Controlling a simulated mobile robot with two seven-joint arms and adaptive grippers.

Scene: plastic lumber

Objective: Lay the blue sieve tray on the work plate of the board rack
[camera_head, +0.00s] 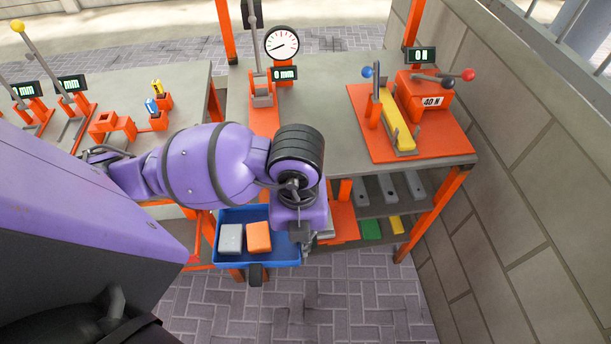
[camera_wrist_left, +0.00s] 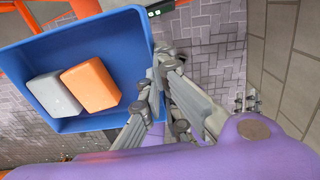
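A blue tray (camera_head: 226,256) with raised walls is low in front of the bench in the head view; no sieve holes can be made out. It also fills the upper left of the left wrist view (camera_wrist_left: 95,38). My left gripper (camera_head: 301,236) is at its right side. In the wrist view the fingertips (camera_wrist_left: 163,72) are close together beside the tray's right wall; whether they pinch the rim cannot be told. Under the bench, an orange plate (camera_head: 342,222) shows beside a rack shelf (camera_head: 376,207); I cannot tell whether it is the work plate. My right gripper is not in view.
The tray holds a grey block (camera_head: 231,239) and an orange block (camera_head: 258,237). Grey boards (camera_head: 388,187) lie under the bench. On top stand a dial gauge (camera_head: 282,44) and an orange press fixture (camera_head: 425,97). A block wall (camera_head: 540,190) bounds the right. Paved floor (camera_head: 340,300) is open in front.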

